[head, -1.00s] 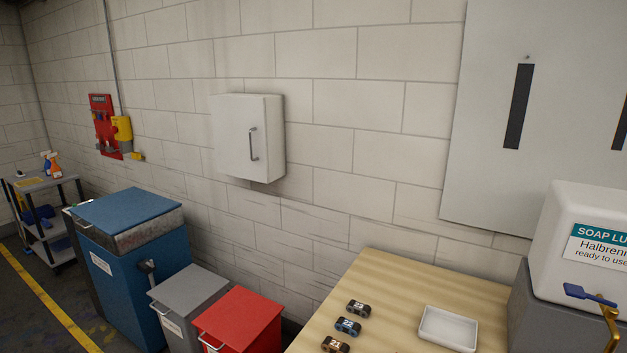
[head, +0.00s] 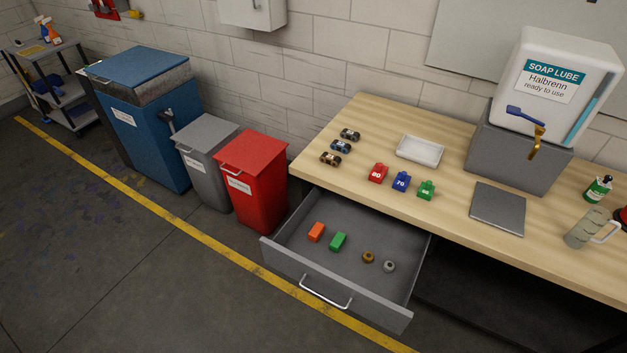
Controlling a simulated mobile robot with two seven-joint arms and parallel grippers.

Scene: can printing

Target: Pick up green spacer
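A plain green block (head: 338,242) lies in the open drawer (head: 375,292), right of an orange block (head: 316,232). A green numbered piece (head: 426,190) stands on the wooden table, beside a blue numbered piece (head: 401,182) and a red numbered piece (head: 378,173). Neither of my grippers is in view.
A brown ring (head: 368,257) and a grey ring (head: 389,266) lie in the drawer. A white tray (head: 420,162), grey plate (head: 498,205), soap dispenser (head: 553,85) and mug (head: 587,230) stand on the table (head: 455,205). A red bin (head: 252,180) is left of the drawer. The floor in front is free.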

